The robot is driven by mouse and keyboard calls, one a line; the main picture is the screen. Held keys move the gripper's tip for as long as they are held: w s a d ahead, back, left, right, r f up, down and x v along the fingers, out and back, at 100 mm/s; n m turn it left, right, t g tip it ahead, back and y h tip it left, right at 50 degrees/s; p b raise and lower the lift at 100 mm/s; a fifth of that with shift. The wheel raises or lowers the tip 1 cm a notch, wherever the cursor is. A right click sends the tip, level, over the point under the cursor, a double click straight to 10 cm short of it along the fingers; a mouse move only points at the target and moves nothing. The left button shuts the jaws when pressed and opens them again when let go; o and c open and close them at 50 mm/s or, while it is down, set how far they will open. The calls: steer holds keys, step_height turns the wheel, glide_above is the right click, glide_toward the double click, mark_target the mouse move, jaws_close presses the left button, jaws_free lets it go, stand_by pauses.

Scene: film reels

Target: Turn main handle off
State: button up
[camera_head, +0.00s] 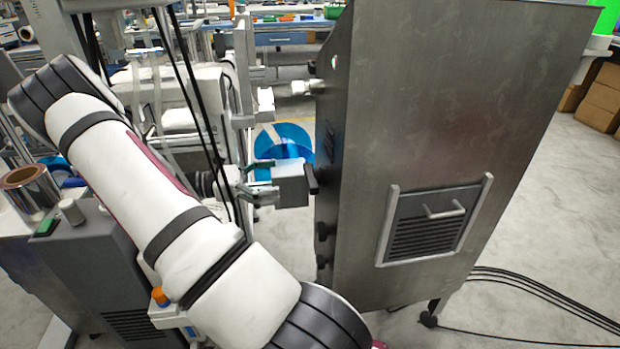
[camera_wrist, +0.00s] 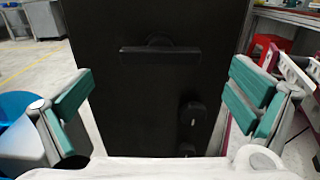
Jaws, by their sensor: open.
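The main handle appears as a black horizontal bar (camera_wrist: 160,54) on a round hub, on the dark face of a metal cabinet (camera_wrist: 105,100). In the head view the handle (camera_head: 311,178) stands out from the left, shaded side of the cabinet (camera_head: 440,110). My gripper (camera_head: 268,176) is left of that side, facing the handle. In the wrist view its two teal-padded fingers (camera_wrist: 158,100) are spread wide, with nothing between the pads. The handle shows between and beyond the fingers, apart from them.
Lower black knobs sit on the same cabinet face (camera_wrist: 194,110). A vent panel with a bar (camera_head: 432,222) is on the cabinet's front. Black cables (camera_head: 535,300) lie on the floor at right. A grey machine (camera_head: 100,265) stands at left, and a red stool (camera_wrist: 270,45) at the wrist view's right.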

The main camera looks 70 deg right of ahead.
mark_target(306, 175)
steer(key=b+x, duration=0.2)
steer(key=x, duration=0.7)
steer(key=c, duration=0.9)
